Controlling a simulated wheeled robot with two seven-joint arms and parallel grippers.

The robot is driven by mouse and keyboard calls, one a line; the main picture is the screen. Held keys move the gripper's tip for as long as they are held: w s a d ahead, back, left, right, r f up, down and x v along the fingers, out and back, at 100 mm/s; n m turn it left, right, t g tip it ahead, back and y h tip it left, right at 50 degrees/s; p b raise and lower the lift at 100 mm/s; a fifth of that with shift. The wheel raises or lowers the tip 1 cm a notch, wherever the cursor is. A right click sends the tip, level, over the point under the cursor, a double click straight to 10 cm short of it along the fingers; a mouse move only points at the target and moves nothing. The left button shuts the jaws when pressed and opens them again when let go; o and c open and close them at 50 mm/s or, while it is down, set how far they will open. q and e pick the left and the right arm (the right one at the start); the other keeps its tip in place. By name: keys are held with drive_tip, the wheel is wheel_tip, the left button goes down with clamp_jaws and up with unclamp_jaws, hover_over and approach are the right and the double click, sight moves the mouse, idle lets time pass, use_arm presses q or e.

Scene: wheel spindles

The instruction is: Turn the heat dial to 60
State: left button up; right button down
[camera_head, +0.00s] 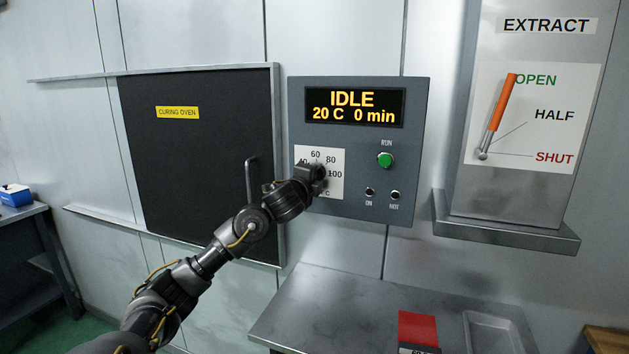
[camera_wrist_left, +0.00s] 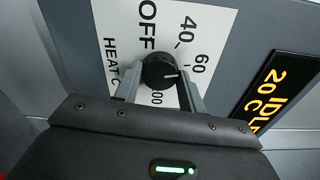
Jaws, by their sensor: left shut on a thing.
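The heat dial (camera_wrist_left: 159,72) is a round black knob with a white pointer line, on a white scale plate (camera_head: 333,189) marked OFF, 40, 60, 80 and 100. My left gripper (camera_head: 316,178) is at the plate and hides most of the dial in the head view. In the left wrist view my left gripper (camera_wrist_left: 160,88) has one finger on each side of the knob and is shut on it. The pointer faces right in that view, close to the 60 mark; the exact setting is hard to tell. My right gripper is out of view.
The display (camera_head: 354,106) reads IDLE, 20 C, 0 min. A green RUN button (camera_head: 385,160) is right of the dial. The curing oven door handle (camera_head: 252,186) stands out left of my gripper. A metal bench (camera_head: 330,310) is below.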

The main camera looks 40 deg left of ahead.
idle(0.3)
use_arm(q)
drive_tip(key=o, duration=1)
drive_tip(key=shift+c, duration=0.2)
drive_tip(key=v, duration=1)
drive_tip(key=shift+s+d, duration=0.2)
drive_tip(key=shift+s, duration=0.15)
